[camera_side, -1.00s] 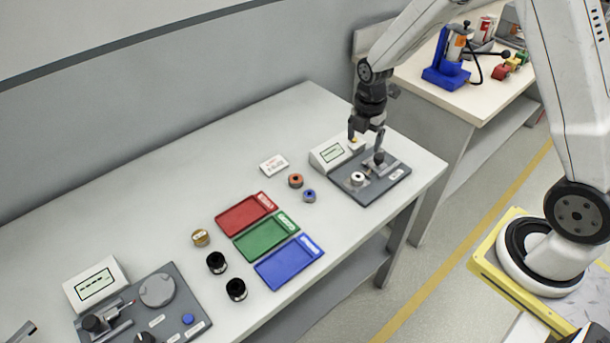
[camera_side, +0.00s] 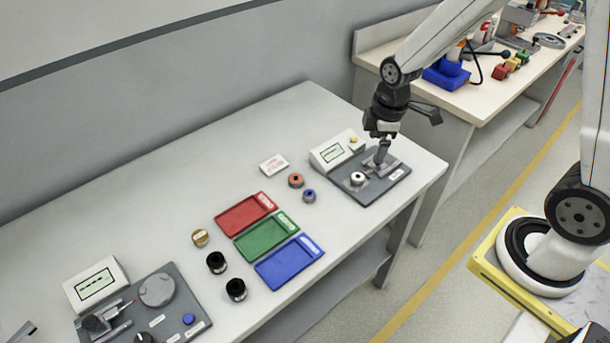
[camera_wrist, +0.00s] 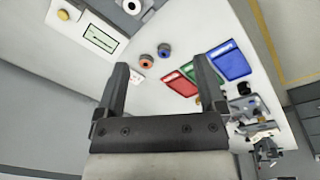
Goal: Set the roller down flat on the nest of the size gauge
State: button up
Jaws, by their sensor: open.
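The size gauge is a dark grey plate (camera_side: 385,184) with a grey stand, joined to a white display box (camera_side: 329,155), at the bench's right end. A silver ring with a dark centre, apparently the roller (camera_side: 357,178), sits on the plate's nest and looks flat. It also shows at the top edge of the wrist view (camera_wrist: 133,6). My gripper (camera_side: 384,131) is above the gauge, behind and right of the roller and apart from it. In the wrist view its two fingers (camera_wrist: 162,76) are spread with nothing between them.
An orange ring (camera_side: 296,180) and a blue ring (camera_side: 309,196) stand left of the gauge, near a white card (camera_side: 273,164). Red (camera_side: 231,219), green (camera_side: 254,243) and blue (camera_side: 279,269) trays lie further left. Another gauge station (camera_side: 177,279) is at the front left.

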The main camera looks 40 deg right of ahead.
jog(key=s+a+r+m+t, duration=0.1)
jog(key=s+a+r+m, duration=0.1)
jog(key=s+m, duration=0.5)
jog(key=shift+s+a+r+m, duration=0.15)
jog(key=shift+s+a+m, duration=0.15)
jog(key=shift+m, duration=1.4)
jog(key=shift+w, duration=0.1)
